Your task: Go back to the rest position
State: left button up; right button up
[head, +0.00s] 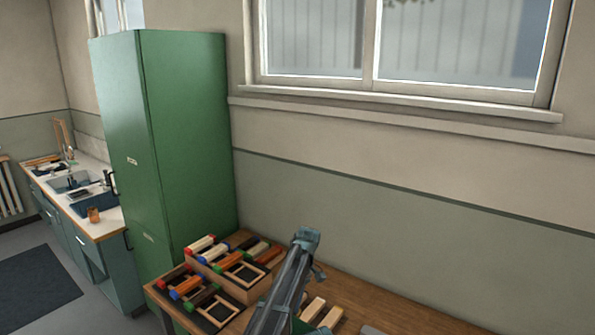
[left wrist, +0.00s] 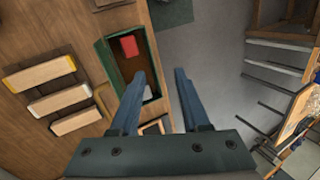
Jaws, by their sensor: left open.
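My left gripper (left wrist: 163,78) shows in the left wrist view with its two blue fingers spread apart and nothing between them. It points down past the edge of a wooden workbench (left wrist: 60,28), with the grey floor beyond. The left finger overlaps the open end of a green-walled box (left wrist: 105,63) that holds a red block (left wrist: 129,46). I cannot tell how high the fingers are above it. In the head view a grey-blue arm of mine rises over the bench at bottom centre, and no gripper fingers can be made out. My right gripper is not in view.
Stepped wooden trays (head: 250,291) with several coloured-end blocks and frames stand on the bench beside a tall green cabinet (head: 190,150). Pale blocks (left wrist: 62,100) lie left of the green-walled box. A rack with metal bars (left wrist: 275,70) stands at right.

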pick_arm(q)
jog(key=s+a+f+m+t+h, duration=0.15)
jog(key=s+a+m, duration=0.5)
jog(key=s, duration=0.65)
jog(key=s+a+m+t+h, duration=0.1)
jog(key=s+a+m+t, duration=0.2)
jog(key=s+a, duration=0.75)
jog(key=s+d+f+m+b, duration=0.2)
jog(key=s+d+f+b, duration=0.1)
jog(key=d, duration=0.3)
jog(key=s+d+f+m+y+b, duration=0.1)
jog(key=s+d+f+b, duration=0.3)
jog(key=d+f+b, duration=0.1)
jog(key=shift+s+d+m+g, duration=0.2)
jog(key=shift+d+m+g, duration=0.2)
jog(key=shift+d, duration=0.5)
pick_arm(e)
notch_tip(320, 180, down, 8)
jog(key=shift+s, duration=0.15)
pick_arm(q)
jog(key=shift+s, duration=0.1)
